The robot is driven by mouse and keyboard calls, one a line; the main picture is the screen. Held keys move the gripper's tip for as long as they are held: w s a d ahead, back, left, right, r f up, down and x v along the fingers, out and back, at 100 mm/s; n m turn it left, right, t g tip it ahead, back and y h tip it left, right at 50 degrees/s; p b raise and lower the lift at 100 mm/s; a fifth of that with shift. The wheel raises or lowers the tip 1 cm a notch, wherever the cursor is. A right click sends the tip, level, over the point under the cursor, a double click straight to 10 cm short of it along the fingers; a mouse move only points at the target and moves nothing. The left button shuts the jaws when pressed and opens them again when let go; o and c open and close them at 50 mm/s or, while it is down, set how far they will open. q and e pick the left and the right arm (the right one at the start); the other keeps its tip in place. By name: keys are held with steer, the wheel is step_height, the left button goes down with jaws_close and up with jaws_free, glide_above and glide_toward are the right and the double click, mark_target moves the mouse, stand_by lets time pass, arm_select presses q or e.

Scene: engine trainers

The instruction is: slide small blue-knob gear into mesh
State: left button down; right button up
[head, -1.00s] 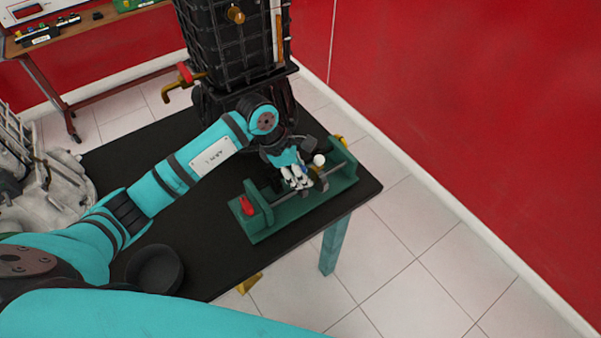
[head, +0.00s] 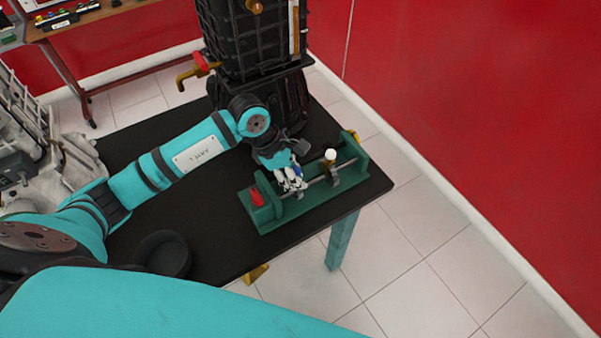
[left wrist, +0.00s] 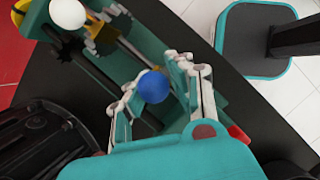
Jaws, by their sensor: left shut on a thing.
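The blue knob (left wrist: 153,87) of the small gear sits between the fingers of my left gripper (left wrist: 155,90) in the left wrist view. My left gripper (head: 291,183) is shut on it, over the rod of the green trainer (head: 297,211). A bit of the blue knob (head: 298,171) shows in the head view; the gear under it is hidden by the fingers. A white knob (head: 331,155) stands farther right on the trainer, with a clear gap from my gripper. It also shows in the left wrist view (left wrist: 67,13), near grey toothed gears (left wrist: 104,36). My right gripper is out of view.
The trainer has a red part (head: 257,197) at its left end and stands near the right edge of the black table (head: 215,235). A tall black engine unit (head: 250,45) stands behind. A dark bowl (head: 163,253) and a grey engine (head: 50,165) are at left.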

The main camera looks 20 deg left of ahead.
arm_select(q)
steer(key=c, duration=1.1)
jaws_free()
steer(key=shift+a+f, duration=0.15)
steer(key=shift+a, duration=0.15)
steer(key=shift+r, duration=0.2)
steer(key=v, duration=1.1)
steer(key=shift+a+r, duration=0.1)
steer(key=shift+r, duration=0.25)
